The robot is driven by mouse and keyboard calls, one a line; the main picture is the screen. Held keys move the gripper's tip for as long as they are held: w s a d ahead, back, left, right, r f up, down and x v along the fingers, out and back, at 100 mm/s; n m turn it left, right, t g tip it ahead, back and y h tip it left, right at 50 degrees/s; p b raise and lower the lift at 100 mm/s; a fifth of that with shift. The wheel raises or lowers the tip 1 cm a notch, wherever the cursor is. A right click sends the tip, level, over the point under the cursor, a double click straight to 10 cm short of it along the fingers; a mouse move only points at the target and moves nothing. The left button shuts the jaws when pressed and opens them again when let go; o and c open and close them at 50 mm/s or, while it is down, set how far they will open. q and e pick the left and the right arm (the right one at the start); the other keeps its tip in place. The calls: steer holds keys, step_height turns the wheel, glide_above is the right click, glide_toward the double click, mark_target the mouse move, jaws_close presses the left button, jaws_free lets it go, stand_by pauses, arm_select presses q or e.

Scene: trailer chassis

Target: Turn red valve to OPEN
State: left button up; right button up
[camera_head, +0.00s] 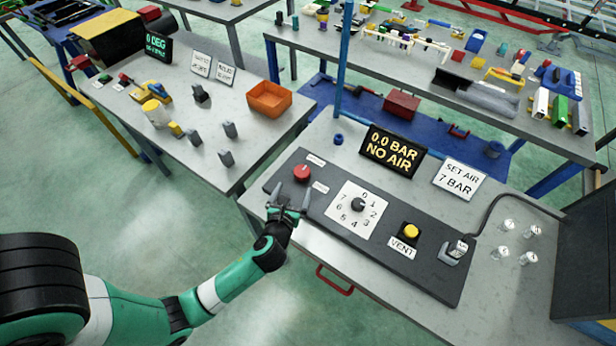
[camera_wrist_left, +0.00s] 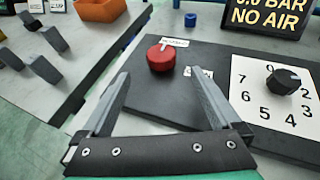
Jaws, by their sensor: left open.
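The red valve (camera_head: 302,173) is a round red knob at the left end of a dark panel (camera_head: 440,281), with a small white label above it and another to its lower right. In the left wrist view the red valve (camera_wrist_left: 161,57) stands beyond my fingertips, and a white mark shows on its top. My left gripper (camera_head: 289,193) is open and empty, just in front of the valve and apart from it. Its two fingers (camera_wrist_left: 158,90) also show in the left wrist view. The label wording is too small to read surely. My right gripper is not in view.
A numbered dial (camera_head: 358,205), a yellow VENT button (camera_head: 411,231) and a grey fitting with a hose (camera_head: 456,251) sit along the panel. A display (camera_head: 392,149) reads "0.0 BAR NO AIR". A sign (camera_head: 460,179) reads "SET AIR 7 BAR". An orange bin (camera_head: 269,99) is on the left table.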

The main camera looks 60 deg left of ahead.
mark_target(302, 171)
arm_select(q)
steer(key=b+x, duration=0.3)
steer(key=x, duration=0.8)
steer(key=shift+d+r+b, duration=0.1)
steer(key=shift+b, duration=0.2)
steer(key=shift+w+a, duration=0.25)
steer(key=shift+a, duration=0.05)
steer(key=c, duration=1.4)
steer(key=shift+o, duration=0.2)
